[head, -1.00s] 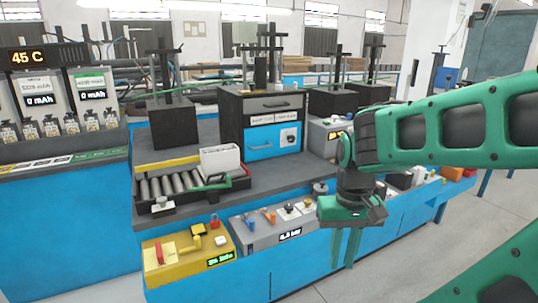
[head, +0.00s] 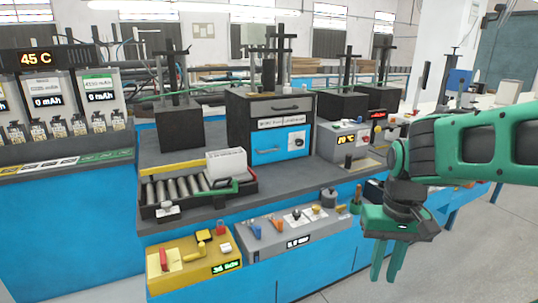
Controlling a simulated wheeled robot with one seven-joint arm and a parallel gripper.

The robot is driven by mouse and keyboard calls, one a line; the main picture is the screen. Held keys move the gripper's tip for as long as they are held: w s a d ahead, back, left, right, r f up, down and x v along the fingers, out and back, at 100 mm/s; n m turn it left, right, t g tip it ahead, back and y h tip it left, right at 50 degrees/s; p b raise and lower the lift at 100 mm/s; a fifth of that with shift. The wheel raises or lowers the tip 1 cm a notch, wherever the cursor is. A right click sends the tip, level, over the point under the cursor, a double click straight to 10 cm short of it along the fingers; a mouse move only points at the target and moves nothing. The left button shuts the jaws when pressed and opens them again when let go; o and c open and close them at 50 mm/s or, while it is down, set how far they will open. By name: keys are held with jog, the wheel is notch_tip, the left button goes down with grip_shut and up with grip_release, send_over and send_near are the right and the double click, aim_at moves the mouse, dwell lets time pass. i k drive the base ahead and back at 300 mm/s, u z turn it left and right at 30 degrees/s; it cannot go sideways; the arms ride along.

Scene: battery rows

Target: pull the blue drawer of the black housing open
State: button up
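The black housing (head: 238,127) stands on the grey bench top. Its front has a grey upper drawer (head: 281,107) with a dark handle and a blue drawer (head: 267,150) below with its own handle. A pale panel with a round dial sits at the right of the blue front. Both drawers look shut. My gripper (head: 386,276) hangs at the right, pointing down, in front of the bench and well apart from the housing. Its two green fingers show a narrow gap; I see nothing between them, but how far they are open is unclear.
A black tray of grey cylinders (head: 188,187) with a white box stands left of the housing. A grey instrument (head: 346,142) stands to its right. A yellow control box (head: 192,262) and a grey control box (head: 293,233) line the front. Bench top before the blue drawer is mostly clear.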

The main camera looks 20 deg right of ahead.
aim_at(277, 145)
jog(key=i, duration=1)
